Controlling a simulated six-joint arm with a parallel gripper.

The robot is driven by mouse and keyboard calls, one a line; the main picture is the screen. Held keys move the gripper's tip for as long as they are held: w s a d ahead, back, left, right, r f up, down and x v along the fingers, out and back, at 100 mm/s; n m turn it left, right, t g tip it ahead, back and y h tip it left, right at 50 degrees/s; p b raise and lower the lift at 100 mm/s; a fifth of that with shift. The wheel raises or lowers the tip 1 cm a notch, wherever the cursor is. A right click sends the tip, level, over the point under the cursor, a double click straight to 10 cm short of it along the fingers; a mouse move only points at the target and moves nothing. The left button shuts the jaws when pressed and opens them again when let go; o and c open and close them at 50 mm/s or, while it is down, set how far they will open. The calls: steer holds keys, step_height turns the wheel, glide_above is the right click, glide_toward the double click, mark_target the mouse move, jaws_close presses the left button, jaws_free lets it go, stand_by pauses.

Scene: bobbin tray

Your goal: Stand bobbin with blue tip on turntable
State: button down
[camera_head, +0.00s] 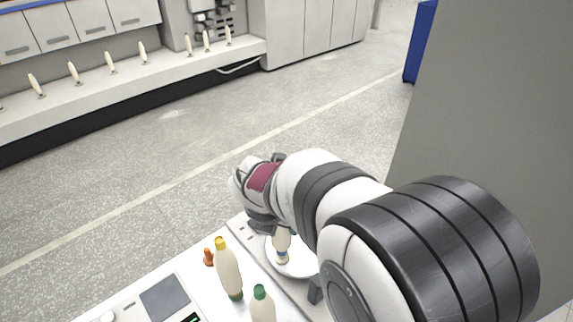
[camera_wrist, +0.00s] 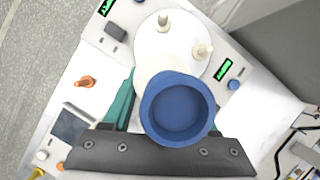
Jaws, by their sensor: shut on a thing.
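My gripper (camera_head: 262,222) is over the turntable (camera_head: 300,268) in the head view. In the wrist view its teal fingers are shut on a bobbin whose round, hollow blue end (camera_wrist: 178,110) faces the camera. The bobbin's pale body (camera_wrist: 152,64) points away towards the white turntable (camera_wrist: 184,38), and its far end is hidden. In the head view a pale bobbin shape with some blue low down (camera_head: 281,243) shows under my gripper. I cannot tell whether it touches the disc. Two small cream spindle-like pieces (camera_wrist: 163,21) stand on the turntable in the wrist view.
A bobbin with a yellow tip and green base (camera_head: 228,268) and a green-tipped bobbin (camera_head: 263,306) stand left of and in front of the turntable. An orange piece (camera_head: 208,257) stands behind them, near a dark panel (camera_head: 165,298).

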steer(key=shift+f, duration=0.95)
steer(key=shift+c, duration=0.5)
jaws_free()
